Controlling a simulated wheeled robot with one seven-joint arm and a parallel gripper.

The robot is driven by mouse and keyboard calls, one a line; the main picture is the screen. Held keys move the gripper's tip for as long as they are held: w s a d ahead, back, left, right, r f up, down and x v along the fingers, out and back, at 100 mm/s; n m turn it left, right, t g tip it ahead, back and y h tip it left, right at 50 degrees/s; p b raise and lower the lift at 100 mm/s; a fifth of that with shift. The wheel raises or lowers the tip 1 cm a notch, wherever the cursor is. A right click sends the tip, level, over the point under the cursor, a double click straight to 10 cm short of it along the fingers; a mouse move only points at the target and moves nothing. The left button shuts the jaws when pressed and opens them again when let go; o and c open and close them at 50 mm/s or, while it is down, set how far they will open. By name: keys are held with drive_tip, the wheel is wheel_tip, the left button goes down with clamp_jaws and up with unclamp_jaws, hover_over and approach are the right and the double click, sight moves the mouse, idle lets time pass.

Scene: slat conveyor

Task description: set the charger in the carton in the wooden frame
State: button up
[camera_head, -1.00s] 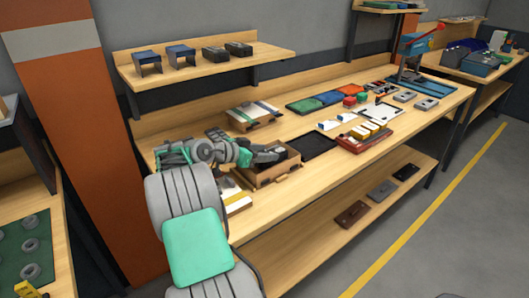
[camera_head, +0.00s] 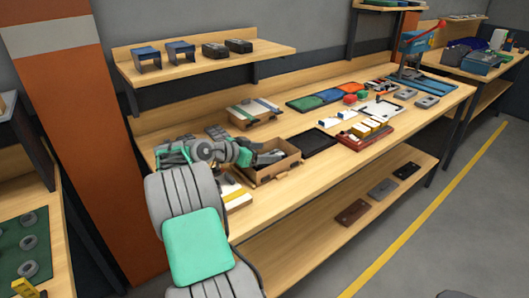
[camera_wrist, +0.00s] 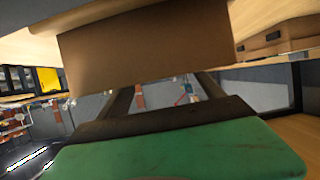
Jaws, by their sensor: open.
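The carton (camera_head: 289,166) is an open brown box on the near bench. Its plain brown wall (camera_wrist: 150,45) fills the upper middle of the wrist view. My gripper (camera_head: 270,157) is at the carton's opening on its left side in the head view. Its dark fingers stand apart in the wrist view (camera_wrist: 165,92), with nothing seen between them. I cannot tell whether the fingertips are inside or above the carton. I cannot make out the charger or be sure which piece is the wooden frame; the arm and carton walls hide part of the area.
A black tray (camera_head: 306,143) lies right of the carton, and a red tray (camera_head: 349,142) with white and yellow pieces lies beyond. A box with strips (camera_head: 253,112) stands behind. A wall shelf (camera_head: 200,61) holds several dark items. The bench's front strip is mostly clear.

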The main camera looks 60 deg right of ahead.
drive_tip(key=w+a+r+n+t, duration=0.1)
drive_tip(key=w+a, duration=0.3)
drive_tip(key=a, duration=0.1)
drive_tip(key=w+a+r+n+t+y, duration=0.1)
drive_tip(key=w+a+n+t, duration=0.1)
drive_tip(key=a, duration=0.3)
drive_tip(key=w+a+r+n+t, duration=0.1)
drive_tip(key=w+a+r, duration=0.1)
drive_tip(key=w+a, duration=0.3)
drive_tip(key=shift+w+a+n, duration=0.3)
drive_tip(key=shift+a+n, duration=0.05)
drive_tip(key=shift+n, duration=0.05)
drive_tip(key=w+a+f+n+t+y, duration=0.1)
drive_tip(key=a+f+n+t+y, duration=0.2)
drive_tip(key=a, duration=0.6)
drive_tip(key=a+f+n+t+y, duration=0.1)
drive_tip(key=a+n+y, duration=0.1)
drive_tip(key=a+n, duration=0.5)
drive_tip(key=w+a+f+n+t+y, duration=0.1)
drive_tip(key=a+f+n+t+y, duration=0.15)
drive_tip(key=a, duration=0.85)
drive_tip(key=s+a+f+n+g+y, duration=0.1)
drive_tip(key=s+a+f+n+y, duration=0.1)
drive_tip(key=a, duration=0.5)
drive_tip(key=s+a+f+n+y, duration=0.1)
drive_tip(key=s+a+f+n, duration=0.1)
drive_tip(key=s+a+n, duration=0.2)
drive_tip(key=s+a, duration=0.3)
drive_tip(key=shift+g+y, duration=0.35)
drive_tip(key=shift+f, duration=0.1)
